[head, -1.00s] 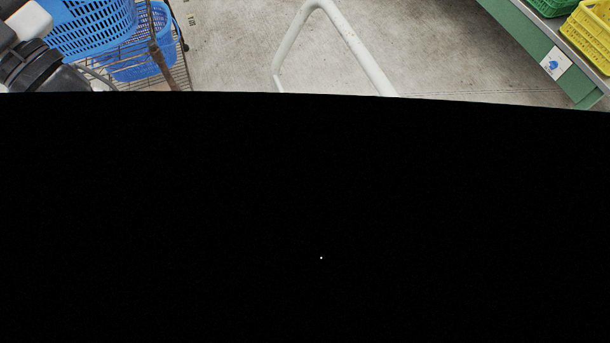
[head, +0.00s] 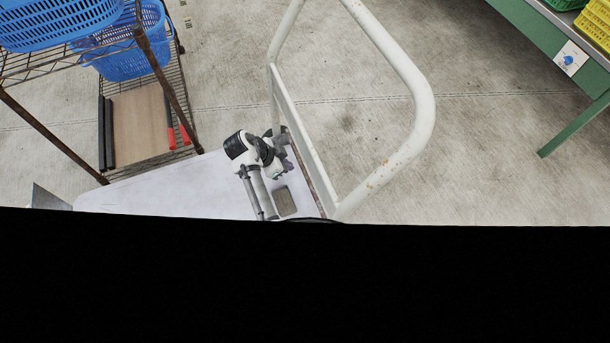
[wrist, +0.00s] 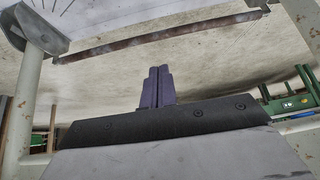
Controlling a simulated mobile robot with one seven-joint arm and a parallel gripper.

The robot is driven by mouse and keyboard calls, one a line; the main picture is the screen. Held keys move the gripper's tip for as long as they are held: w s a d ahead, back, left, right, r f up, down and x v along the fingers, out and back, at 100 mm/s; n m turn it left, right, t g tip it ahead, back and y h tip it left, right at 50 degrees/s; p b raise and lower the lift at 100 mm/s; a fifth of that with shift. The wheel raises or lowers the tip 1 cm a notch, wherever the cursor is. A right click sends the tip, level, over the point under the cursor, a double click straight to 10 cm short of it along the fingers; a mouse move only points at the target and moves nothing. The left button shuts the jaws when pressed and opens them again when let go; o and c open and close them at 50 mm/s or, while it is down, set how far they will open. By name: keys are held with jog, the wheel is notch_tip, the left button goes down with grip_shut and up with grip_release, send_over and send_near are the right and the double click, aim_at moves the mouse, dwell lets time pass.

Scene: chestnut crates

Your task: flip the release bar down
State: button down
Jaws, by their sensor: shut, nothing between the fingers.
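The release bar is a thin rusty brown bar (wrist: 160,38); it runs across the upper part of the wrist view, slightly slanted. In the head view the bar (head: 311,178) runs along the platform edge at the foot of the white trolley handle (head: 424,105). My gripper's purple fingers (wrist: 157,84) are together and empty, pointing toward the bar. They appear below its middle in the wrist view, with a visible gap. In the head view my gripper (head: 285,172) is low beside the bar, its tips small and partly hidden.
The pale trolley platform (head: 180,192) has a dark rectangular patch (head: 285,200). A wire rack (head: 150,150) with blue baskets (head: 128,58) stands left. A green table (head: 555,35) with yellow crates is at upper right. Concrete floor is open between. Black covers the lower head view.

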jog(key=shift+s+d+f, duration=0.2)
jog(key=shift+s+d, duration=0.05)
jog(key=shift+s, duration=0.05)
jog(key=shift+f, duration=0.1)
jog(key=x, duration=1)
jog(key=shift+b, duration=0.4)
